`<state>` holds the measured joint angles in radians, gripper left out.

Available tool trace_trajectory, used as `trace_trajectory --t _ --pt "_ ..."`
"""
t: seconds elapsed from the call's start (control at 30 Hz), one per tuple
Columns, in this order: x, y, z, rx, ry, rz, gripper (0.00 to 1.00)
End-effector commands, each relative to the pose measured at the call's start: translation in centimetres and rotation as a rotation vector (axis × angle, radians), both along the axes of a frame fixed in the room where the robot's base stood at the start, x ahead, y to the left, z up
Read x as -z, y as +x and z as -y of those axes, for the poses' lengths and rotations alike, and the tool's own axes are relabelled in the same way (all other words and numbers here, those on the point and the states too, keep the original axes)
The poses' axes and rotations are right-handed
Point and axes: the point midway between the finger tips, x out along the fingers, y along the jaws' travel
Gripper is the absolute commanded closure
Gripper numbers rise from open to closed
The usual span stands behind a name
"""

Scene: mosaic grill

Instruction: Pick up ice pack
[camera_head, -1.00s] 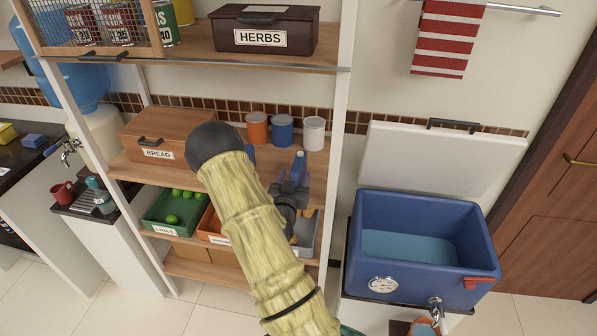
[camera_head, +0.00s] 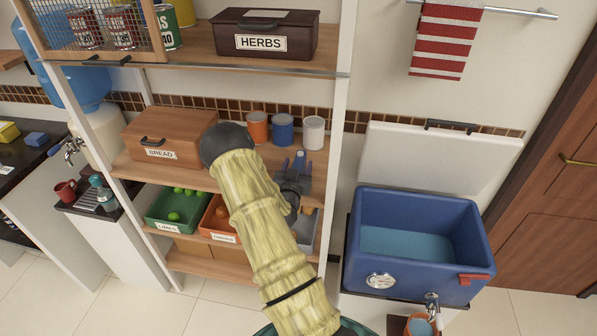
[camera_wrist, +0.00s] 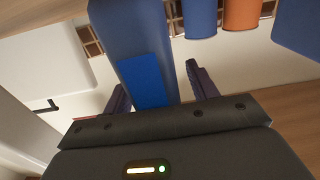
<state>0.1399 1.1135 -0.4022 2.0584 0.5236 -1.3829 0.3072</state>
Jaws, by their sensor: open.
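A blue slab (camera_wrist: 140,50), which looks like the ice pack, stands between the two fingers of my gripper (camera_wrist: 160,92) in the wrist view. It has a brighter blue rectangle on its face. In the head view a small part of the blue slab (camera_head: 299,159) shows beyond my gripper (camera_head: 296,170), at the middle shelf. The fingers are open, one on each side of it, with a visible gap at the right finger. My forearm and wrist hide part of the shelf there.
An orange, a blue and a white can (camera_head: 313,132) stand behind on the shelf. The bread box (camera_head: 168,140) is to the left. Bins of limes (camera_head: 172,212) and oranges (camera_head: 218,222) are below. An open blue cooler (camera_head: 418,208) stands right of the white shelf post (camera_head: 336,130).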

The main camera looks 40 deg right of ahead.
Motion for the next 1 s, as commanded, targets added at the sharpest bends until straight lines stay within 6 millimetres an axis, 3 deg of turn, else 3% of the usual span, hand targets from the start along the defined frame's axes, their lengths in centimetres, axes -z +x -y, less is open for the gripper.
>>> trace_trajectory --t 0.07,0.37,0.77,1.0 --pt "0.0 0.0 0.0 0.0 0.0 0.0 0.42" --pt "0.0 0.0 0.0 0.0 0.0 0.0 0.99" --pt "-0.6 0.0 0.0 0.0 -0.002 0.003 1.0" --pt "-3.1 0.0 0.0 0.0 -0.002 0.007 1.0"
